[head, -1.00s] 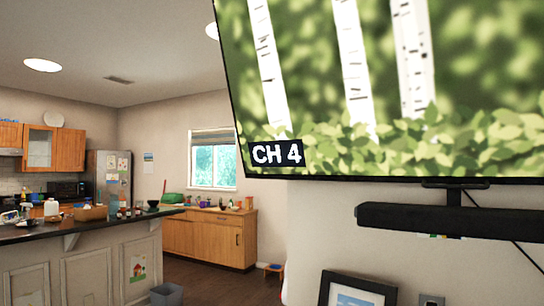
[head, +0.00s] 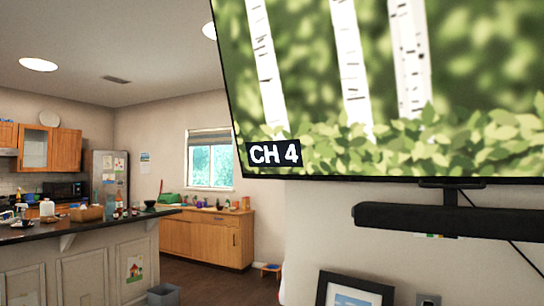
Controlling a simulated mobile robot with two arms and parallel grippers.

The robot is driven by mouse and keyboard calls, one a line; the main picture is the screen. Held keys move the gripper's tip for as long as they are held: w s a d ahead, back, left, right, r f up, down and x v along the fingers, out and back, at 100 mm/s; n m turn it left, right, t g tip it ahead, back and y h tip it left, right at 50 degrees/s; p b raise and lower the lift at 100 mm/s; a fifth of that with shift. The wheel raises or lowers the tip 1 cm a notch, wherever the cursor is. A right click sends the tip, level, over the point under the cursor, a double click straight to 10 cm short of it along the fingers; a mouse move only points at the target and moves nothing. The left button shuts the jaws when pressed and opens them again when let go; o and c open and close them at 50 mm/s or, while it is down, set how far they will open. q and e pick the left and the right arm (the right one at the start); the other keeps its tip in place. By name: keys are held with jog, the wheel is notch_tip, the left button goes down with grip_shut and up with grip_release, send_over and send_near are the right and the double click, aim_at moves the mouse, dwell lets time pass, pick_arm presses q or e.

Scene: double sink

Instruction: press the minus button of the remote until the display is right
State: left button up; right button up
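A large wall television (head: 385,90) fills the upper right of the head view. It shows a green picture of leaves and white birch trunks. A dark label (head: 274,154) at the lower left of its screen reads "CH 4". The remote and its minus button are not in view. Neither of my grippers is in view.
A black soundbar (head: 450,219) is below the television, with a framed picture (head: 355,290) under it. At left is a kitchen counter (head: 80,226) with several items on it. Wooden cabinets (head: 207,238) stand under a window, and a grey bin (head: 163,294) is on the floor.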

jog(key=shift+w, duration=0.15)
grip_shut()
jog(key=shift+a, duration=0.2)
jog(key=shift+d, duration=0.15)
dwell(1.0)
